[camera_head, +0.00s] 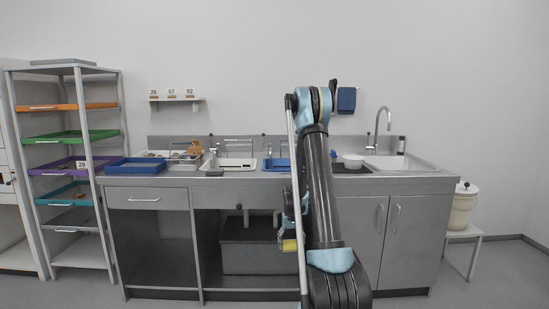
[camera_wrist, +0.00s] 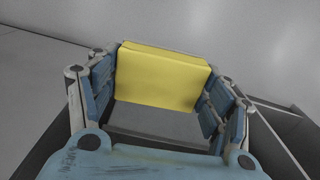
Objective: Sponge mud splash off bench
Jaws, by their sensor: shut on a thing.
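A yellow sponge (camera_wrist: 162,76) sits between the blue-padded fingers of my gripper (camera_wrist: 165,92), which is shut on it, in the wrist view. In the head view, my gripper (camera_head: 289,232) hangs low in front of the bench cabinets, below the worktop, with the yellow sponge (camera_head: 289,245) at its lower end. The steel bench (camera_head: 232,179) runs across the middle of the head view. I cannot make out a mud splash on it; my arm covers part of the worktop.
A blue tray (camera_head: 136,166) lies at the bench's left. A white bowl (camera_head: 353,161) stands right of my arm, near the sink (camera_head: 400,164) and tap (camera_head: 383,121). A shelf rack (camera_head: 98,190) stands left; a lidded bucket (camera_head: 462,208) is at the right.

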